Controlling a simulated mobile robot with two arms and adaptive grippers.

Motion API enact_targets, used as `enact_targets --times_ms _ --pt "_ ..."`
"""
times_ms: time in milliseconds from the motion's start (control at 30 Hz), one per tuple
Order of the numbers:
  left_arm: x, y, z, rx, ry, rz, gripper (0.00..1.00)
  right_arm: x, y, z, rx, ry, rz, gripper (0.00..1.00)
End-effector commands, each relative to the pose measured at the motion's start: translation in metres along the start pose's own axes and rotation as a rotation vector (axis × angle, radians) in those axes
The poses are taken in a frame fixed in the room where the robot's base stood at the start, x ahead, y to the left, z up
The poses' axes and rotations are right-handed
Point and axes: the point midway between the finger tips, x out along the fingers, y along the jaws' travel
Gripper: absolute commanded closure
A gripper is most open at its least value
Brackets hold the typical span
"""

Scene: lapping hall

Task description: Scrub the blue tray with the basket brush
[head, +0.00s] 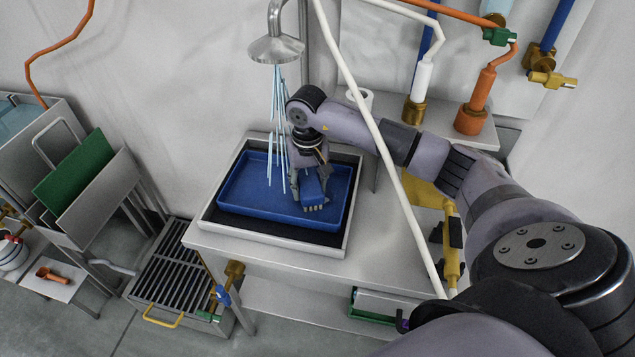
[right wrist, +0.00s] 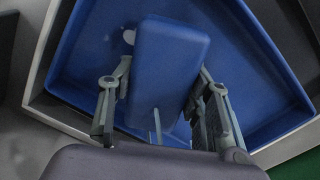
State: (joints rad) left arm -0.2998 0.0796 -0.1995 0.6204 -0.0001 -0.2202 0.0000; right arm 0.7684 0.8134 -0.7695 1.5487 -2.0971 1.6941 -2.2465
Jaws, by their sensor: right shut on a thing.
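The blue tray (head: 240,192) lies in a shallow dark-floored basin on the steel table in the head view. Its blue floor (right wrist: 88,62) fills much of the right wrist view. The basket brush (head: 312,187) has a blue block body and a pale, bristle-like lower edge. My right gripper (head: 308,178) is shut on it over the right part of the tray. In the right wrist view the brush's blue back (right wrist: 168,65) sits between the two fingers (right wrist: 160,108). I cannot tell whether the brush touches the tray floor. My left gripper is not in view.
A shower head (head: 276,48) pours water streams toward the tray, left of my right gripper. A white pipe (head: 350,80) passes in front of my arm. Orange and white pipe fittings stand behind. A slatted rack (head: 172,270) is at lower left, and green and grey panels (head: 78,178) stand left.

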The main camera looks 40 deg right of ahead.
Motion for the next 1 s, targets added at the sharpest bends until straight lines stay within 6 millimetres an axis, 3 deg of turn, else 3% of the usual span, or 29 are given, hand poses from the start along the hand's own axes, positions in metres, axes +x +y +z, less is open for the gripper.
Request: enact_targets --times_ms 467,1000 --pt "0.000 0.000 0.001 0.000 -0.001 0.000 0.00 0.001 -0.004 0.001 -0.003 -0.007 0.001 0.90" --pt "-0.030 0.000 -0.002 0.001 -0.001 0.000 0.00 -0.054 -0.004 -0.001 -0.001 -0.002 0.001 0.90"
